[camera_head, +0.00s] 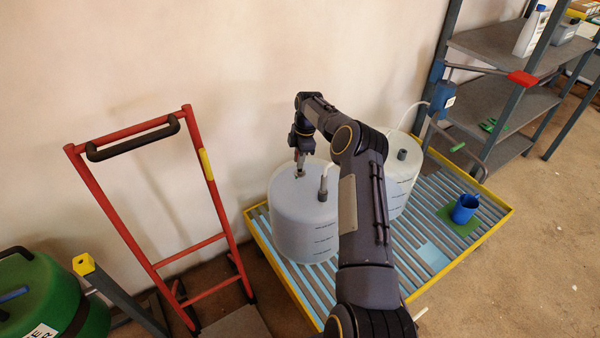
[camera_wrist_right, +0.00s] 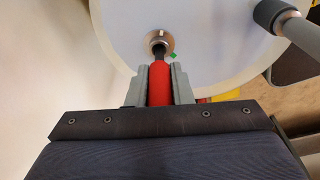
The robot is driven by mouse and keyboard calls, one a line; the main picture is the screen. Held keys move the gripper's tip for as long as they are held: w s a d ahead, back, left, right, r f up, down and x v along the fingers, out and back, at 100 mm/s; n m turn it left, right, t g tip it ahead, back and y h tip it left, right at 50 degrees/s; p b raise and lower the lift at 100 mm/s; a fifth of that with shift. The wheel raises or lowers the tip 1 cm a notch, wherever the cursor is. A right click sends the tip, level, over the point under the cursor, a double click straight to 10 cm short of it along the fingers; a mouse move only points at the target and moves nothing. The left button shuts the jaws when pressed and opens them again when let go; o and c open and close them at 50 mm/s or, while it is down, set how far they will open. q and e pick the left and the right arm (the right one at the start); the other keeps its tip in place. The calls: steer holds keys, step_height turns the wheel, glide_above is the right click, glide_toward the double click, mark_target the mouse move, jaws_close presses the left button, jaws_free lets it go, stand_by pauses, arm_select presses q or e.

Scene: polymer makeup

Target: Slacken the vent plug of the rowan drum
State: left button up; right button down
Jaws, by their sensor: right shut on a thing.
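A translucent white drum (camera_head: 290,228) stands on the left part of the slatted pallet; its dark label print is too small to read. My right gripper (camera_head: 299,168) points down over the drum's top, left of its grey pipe fitting (camera_head: 323,185). In the right wrist view the gripper (camera_wrist_right: 161,88) is shut on a red-handled tool (camera_wrist_right: 159,84). The tool's dark tip is at a round metal plug (camera_wrist_right: 168,41) in the white drum top (camera_wrist_right: 110,25); I cannot tell whether it is seated. A small green mark (camera_wrist_right: 173,55) lies beside the plug. My left gripper is not in view.
A second white drum (camera_head: 405,170) stands behind my right arm, with a hose and blue pump (camera_head: 443,98). A blue cup (camera_head: 465,208) sits on a green mat at the pallet's right. A red hand truck (camera_head: 190,262) stands left; grey shelves (camera_head: 490,100) stand right.

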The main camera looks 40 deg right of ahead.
steer(key=shift+f, duration=0.15)
steer(key=c, duration=1.2)
jaws_free()
steer(key=shift+r, duration=0.2)
steer(key=r, duration=0.5)
steer(key=d+r, duration=0.1)
steer(key=r, duration=0.1)
steer(key=shift+s+r, duration=0.2)
steer(key=shift+r, duration=0.05)
